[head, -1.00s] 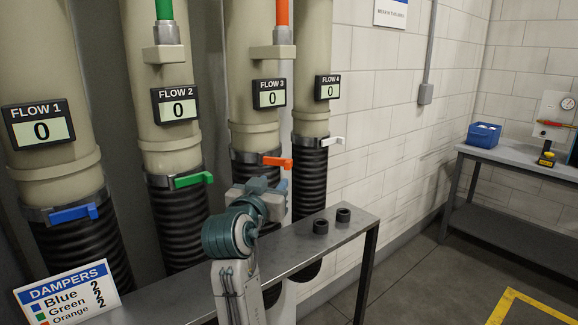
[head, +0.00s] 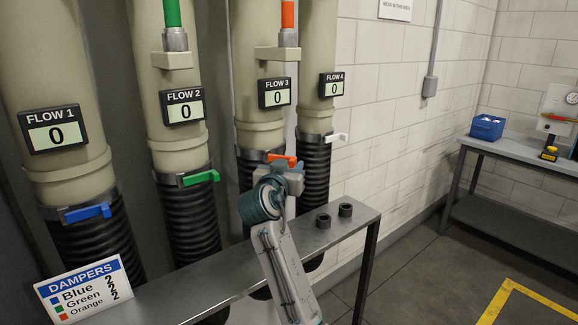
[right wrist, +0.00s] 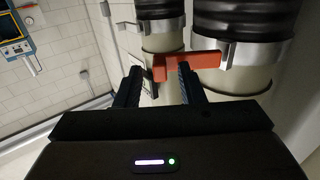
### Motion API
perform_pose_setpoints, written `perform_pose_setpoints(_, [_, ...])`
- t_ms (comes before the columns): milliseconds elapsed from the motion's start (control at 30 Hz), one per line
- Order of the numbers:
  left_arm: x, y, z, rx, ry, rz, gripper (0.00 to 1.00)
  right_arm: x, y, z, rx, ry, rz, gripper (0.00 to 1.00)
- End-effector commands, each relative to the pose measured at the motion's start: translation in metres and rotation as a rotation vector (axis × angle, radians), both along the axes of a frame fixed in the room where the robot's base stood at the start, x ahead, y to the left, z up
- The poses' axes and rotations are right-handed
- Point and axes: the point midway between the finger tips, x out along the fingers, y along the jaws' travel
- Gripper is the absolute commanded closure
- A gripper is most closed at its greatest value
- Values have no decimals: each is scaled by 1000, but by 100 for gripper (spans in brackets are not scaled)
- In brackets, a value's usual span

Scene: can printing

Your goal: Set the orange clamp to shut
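The orange clamp's handle (head: 284,158) sticks out to the right from the metal band on the FLOW 3 pipe, above the black ribbed hose. My right gripper (head: 281,168) is right at this handle in the head view, and my wrist hides part of the clamp area. In the right wrist view, the right gripper (right wrist: 158,76) has its two dark fingers apart. The orange handle (right wrist: 198,66) lies across the fingertips there, its free end between them. I cannot tell whether a finger touches it. My left gripper is not in view.
A blue clamp handle (head: 88,212), a green one (head: 200,177) and a white one (head: 337,137) sit on the neighbouring pipes. A metal bench (head: 215,272) below bears the DAMPERS sign (head: 82,292) and two black rings. Open floor lies at right.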

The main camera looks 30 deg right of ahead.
Motion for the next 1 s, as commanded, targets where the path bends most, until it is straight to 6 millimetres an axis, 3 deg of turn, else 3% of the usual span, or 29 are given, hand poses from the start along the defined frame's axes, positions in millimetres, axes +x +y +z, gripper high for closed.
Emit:
perform_pose_setpoints(100, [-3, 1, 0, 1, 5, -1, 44, 0, 0, 0, 0, 0, 0, 66])
perform_pose_setpoints(267, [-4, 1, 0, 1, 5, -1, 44, 0, 0, 0, 0, 0, 0, 98])
perform_pose_setpoints(300, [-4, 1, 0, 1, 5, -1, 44, 0, 0, 0, 0, 0, 0, 100])
perform_pose_setpoints(667, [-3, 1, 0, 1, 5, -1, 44, 0, -2, 0, -2, -1, 20, 100])
perform_pose_setpoints(1000, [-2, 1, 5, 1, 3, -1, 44, 2, -21, 1, -7, 3, 205, 100])
